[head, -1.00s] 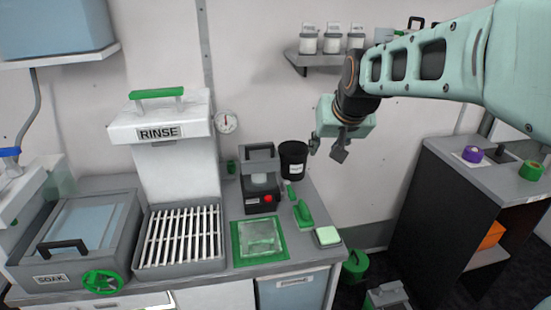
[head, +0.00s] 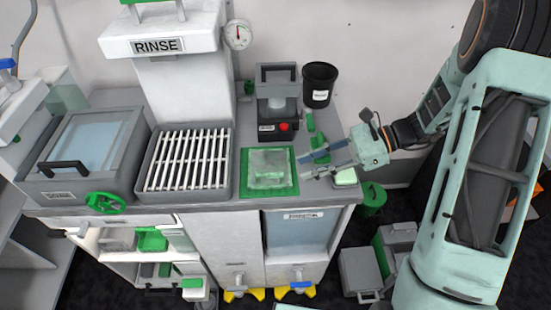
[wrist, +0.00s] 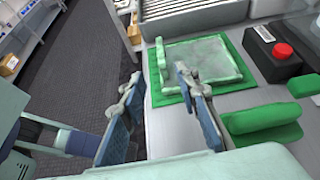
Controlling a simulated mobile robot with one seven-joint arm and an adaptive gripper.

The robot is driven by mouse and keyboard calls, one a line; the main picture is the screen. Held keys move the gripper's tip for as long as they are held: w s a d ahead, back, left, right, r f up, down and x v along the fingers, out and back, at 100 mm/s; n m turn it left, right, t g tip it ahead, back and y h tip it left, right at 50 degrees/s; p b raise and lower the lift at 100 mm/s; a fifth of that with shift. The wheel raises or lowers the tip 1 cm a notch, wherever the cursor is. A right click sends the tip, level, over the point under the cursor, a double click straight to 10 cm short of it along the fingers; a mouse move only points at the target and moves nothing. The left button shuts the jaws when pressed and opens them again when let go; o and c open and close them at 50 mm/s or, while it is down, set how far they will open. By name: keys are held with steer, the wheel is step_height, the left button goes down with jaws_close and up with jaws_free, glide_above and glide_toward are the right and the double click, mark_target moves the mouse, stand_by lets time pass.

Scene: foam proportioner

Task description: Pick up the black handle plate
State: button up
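I cannot tell for sure which thing is the black handle plate. A black handle (head: 62,166) sits on the front of the pale-blue lid of the SOAK tank (head: 95,150), at the left of the counter in the head view. Another black handle (head: 368,296) shows on a grey box on the floor. My gripper (head: 307,166) is over the right part of the counter, beside the green-framed clear plate (head: 268,170). In the wrist view my gripper (wrist: 157,78) has its two blue fingers spread apart, with nothing between them. The plate's green frame (wrist: 232,97) lies beyond the fingers.
A slatted rack (head: 188,160) stands below the RINSE unit (head: 160,45). A grey machine with a red button (head: 284,127) and a black cup (head: 319,85) stand behind the plate. A green block (wrist: 262,118) is close to the right finger. The counter's front edge is near.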

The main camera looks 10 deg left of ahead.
mark_target(275, 173)
steer(key=shift+w+a+r+m+y, duration=0.1)
steer(key=shift+w+m+y, duration=0.05)
steer(key=shift+m+y, duration=0.2)
steer(key=shift+a, duration=0.25)
steer(key=p+x, duration=0.1)
steer(key=x, duration=0.9)
steer(key=shift+a, duration=0.15)
jaws_close()
